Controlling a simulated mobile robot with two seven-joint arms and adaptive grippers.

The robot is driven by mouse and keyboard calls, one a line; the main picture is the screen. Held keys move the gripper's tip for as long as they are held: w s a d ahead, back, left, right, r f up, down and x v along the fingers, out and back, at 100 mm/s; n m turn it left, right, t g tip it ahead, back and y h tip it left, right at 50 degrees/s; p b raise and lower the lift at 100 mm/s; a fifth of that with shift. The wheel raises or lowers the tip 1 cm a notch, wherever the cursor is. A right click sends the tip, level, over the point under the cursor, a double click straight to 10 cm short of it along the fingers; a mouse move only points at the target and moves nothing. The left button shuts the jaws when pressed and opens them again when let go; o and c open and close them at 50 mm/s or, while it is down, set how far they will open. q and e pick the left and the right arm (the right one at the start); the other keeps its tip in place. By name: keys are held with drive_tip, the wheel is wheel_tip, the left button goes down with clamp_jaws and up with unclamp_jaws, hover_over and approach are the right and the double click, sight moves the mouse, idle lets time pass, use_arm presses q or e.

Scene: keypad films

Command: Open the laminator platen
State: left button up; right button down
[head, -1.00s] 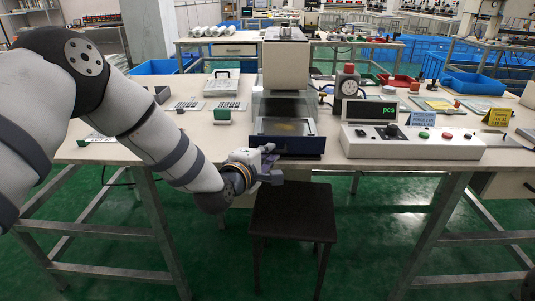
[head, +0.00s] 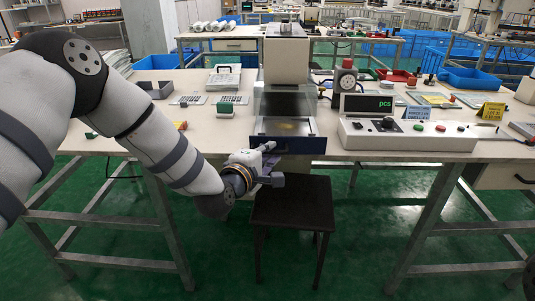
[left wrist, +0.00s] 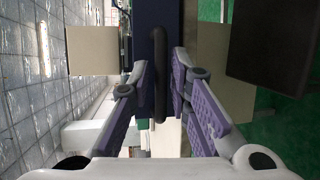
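The laminator (head: 287,62) stands at the front edge of the table, with a pale upper block, a clear section below it and a dark blue front (head: 302,146). My left gripper (head: 273,163) is just before the lower left part of that front. In the left wrist view, a dark bar handle (left wrist: 159,75) stands before a navy panel (left wrist: 146,20). The purple-padded fingers of my left gripper (left wrist: 160,72) are apart on either side of the bar, with narrow gaps visible. In the head view the bar cannot be made out. My right gripper is not in view.
A black stool (head: 292,203) stands below the laminator, close to my left gripper. A control box (head: 410,135) with a green display is right of the laminator. A green block (head: 225,110) and sheets lie left of it on the white table (head: 170,134).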

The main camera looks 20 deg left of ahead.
use_arm(q)
drive_tip(key=v, duration=1.2)
drive_tip(key=s+d+f+m+g+p, duration=0.2)
drive_tip(key=s+f+m+g, duration=0.65)
drive_tip(key=s+f, duration=0.95)
drive_tip(key=s+a+f+m+g, duration=0.1)
drive_tip(key=s+f+m+g, duration=0.1)
drive_tip(key=s, duration=0.6)
drive_tip(key=s+a+f+m+g+y, duration=0.1)
drive_tip(key=s+a+f+m+g, duration=0.1)
drive_tip(key=s, duration=0.7)
drive_tip(key=s+a+f+m+g+y, duration=0.1)
drive_tip(key=s+f+m+g, duration=0.2)
drive_tip(key=s, duration=0.6)
drive_tip(key=m+g, duration=0.1)
drive_tip(key=g, duration=0.1)
drive_tip(key=shift+a+m+g+p, duration=0.35)
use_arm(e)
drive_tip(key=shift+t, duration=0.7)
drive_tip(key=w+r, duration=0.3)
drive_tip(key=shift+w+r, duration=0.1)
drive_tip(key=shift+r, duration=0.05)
